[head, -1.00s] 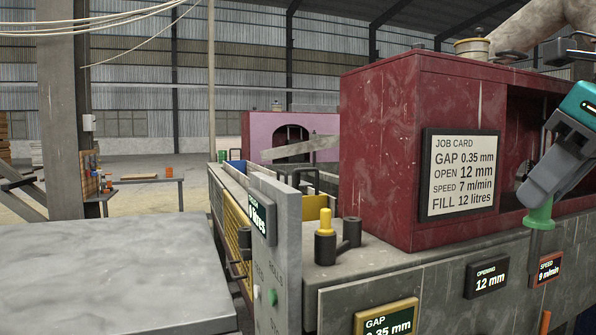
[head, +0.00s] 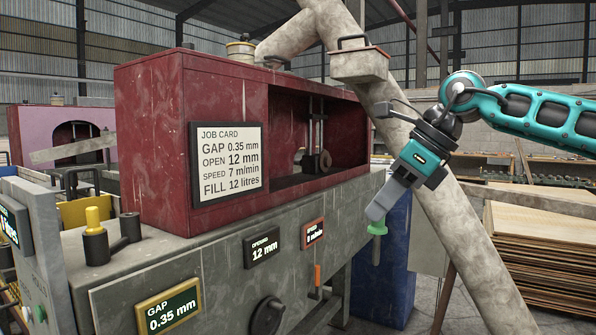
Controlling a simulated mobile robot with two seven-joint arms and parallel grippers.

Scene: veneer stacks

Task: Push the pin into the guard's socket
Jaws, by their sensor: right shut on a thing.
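My right gripper (head: 377,216) comes in from the right on a teal arm, its grey fingers pointing down. It is shut on a pin with a green head (head: 377,229); the pin's thin dark shaft hangs below the fingers. The pin is in the air at the right end of the grey machine. A black holder (head: 95,246) with a yellow knob (head: 92,217) stands on the machine's left corner. I cannot tell whether it is the guard's socket. A sliver of yellow guard mesh (head: 9,297) shows at the lower left edge. My left gripper is not in view.
A dark red housing (head: 152,150) with a job card (head: 228,160) stands on the machine (head: 215,277). A thick slanted pipe (head: 440,200) passes behind my gripper. A blue container (head: 392,262) and veneer stacks (head: 545,235) stand on the right.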

